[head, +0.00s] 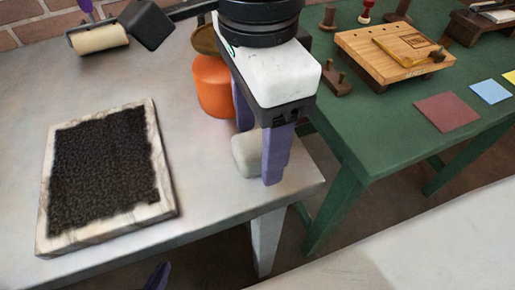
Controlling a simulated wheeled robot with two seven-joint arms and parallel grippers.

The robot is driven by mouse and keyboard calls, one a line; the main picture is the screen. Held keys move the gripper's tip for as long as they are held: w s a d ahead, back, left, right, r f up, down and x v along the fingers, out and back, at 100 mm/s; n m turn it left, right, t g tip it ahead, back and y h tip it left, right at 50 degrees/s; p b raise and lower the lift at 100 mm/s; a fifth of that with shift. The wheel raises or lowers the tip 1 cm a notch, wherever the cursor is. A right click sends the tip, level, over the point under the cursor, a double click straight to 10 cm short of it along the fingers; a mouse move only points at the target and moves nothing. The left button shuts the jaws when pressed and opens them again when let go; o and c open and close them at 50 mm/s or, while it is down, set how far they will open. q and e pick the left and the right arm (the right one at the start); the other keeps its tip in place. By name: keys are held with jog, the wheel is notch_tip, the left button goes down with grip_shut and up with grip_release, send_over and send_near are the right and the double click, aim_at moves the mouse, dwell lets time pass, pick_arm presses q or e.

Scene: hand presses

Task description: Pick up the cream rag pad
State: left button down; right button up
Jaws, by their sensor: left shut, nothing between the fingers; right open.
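The cream rag pad (246,155) stands near the right edge of the grey table (215,205). My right gripper (259,157) reaches down over it, open, with purple fingers. Its near finger covers the pad's right side. The other finger is farther back and its tip is hidden behind the pad. I cannot tell whether either finger touches the pad. Only a purple tip of my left gripper (157,275) shows at the bottom edge, in front of the table; it is shut and empty.
An orange round container (212,88) stands just behind the pad. A pale-framed slab with a black textured face (103,165) lies at left. A cream roller (98,38) and a black block (147,23) are at the back. A green table (375,125) holds a wooden board (393,57) and coloured cards.

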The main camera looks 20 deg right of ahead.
aim_at(257, 142)
jog(key=shift+f, duration=0.75)
jog(key=c, duration=1.1)
notch_tip(257, 142, up, 10)
jog(key=shift+r+p, duration=0.1)
jog(key=shift+p, duration=0.8)
jog(key=o, duration=0.5)
jog(key=c, duration=0.4)
